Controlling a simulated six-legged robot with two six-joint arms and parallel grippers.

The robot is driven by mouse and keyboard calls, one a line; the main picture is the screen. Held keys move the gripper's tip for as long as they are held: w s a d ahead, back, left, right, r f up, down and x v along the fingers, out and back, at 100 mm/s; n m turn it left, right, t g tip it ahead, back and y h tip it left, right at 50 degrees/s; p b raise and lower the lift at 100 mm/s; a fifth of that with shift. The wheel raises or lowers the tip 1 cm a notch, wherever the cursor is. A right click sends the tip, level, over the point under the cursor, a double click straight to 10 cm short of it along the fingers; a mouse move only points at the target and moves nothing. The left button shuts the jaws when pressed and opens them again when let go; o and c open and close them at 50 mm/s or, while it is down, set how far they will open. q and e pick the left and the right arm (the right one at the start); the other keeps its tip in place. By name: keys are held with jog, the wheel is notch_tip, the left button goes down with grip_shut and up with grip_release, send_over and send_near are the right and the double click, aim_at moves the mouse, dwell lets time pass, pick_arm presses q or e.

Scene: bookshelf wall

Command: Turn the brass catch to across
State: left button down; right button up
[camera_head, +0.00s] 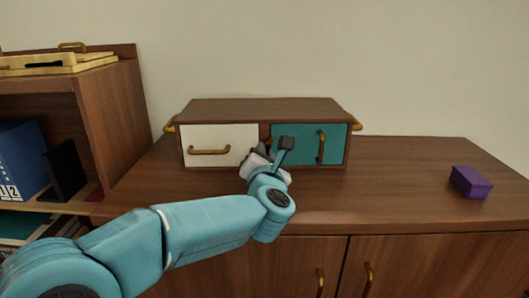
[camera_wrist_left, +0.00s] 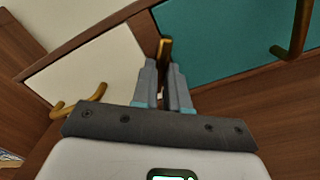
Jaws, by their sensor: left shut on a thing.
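The brass catch (camera_wrist_left: 164,46) is on the narrow wooden strip between the white drawer front (camera_wrist_left: 90,65) and the teal door (camera_wrist_left: 225,35) of a small wooden cabinet (camera_head: 262,106). My left gripper (camera_wrist_left: 164,65) is shut on the catch, with its two fingertips on either side of the catch's near end. In the head view my left gripper (camera_head: 273,148) is in front of the middle of the cabinet and hides most of the catch. Only part of the catch shows past the fingers, so its exact turn is hard to tell. My right gripper is in neither view.
The white drawer has a brass handle (camera_head: 209,150) and the teal door an upright one (camera_head: 321,146). A purple box (camera_head: 470,182) lies on the sideboard (camera_head: 400,185) at the right. A bookshelf (camera_head: 113,120) stands at the left. The sideboard top between cabinet and box is clear.

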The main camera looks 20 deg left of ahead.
pick_arm(q)
jog(key=m+p, duration=0.1)
jog(key=m, duration=0.1)
jog(key=m+p, duration=0.1)
jog(key=m, duration=0.2)
jog(key=shift+r+m, duration=0.2)
jog(key=shift+m, duration=0.1)
jog(key=m+p, duration=0.2)
jog(key=m, duration=0.3)
jog(key=shift+a+p, duration=0.1)
jog(key=shift+p, duration=0.25)
jog(key=shift+m, duration=0.3)
jog(key=c, duration=1.1)
grip_release()
jog(key=shift+c, duration=0.2)
jog(key=p+v, duration=0.1)
jog(key=v, duration=1.5)
jog(key=shift+s, duration=0.25)
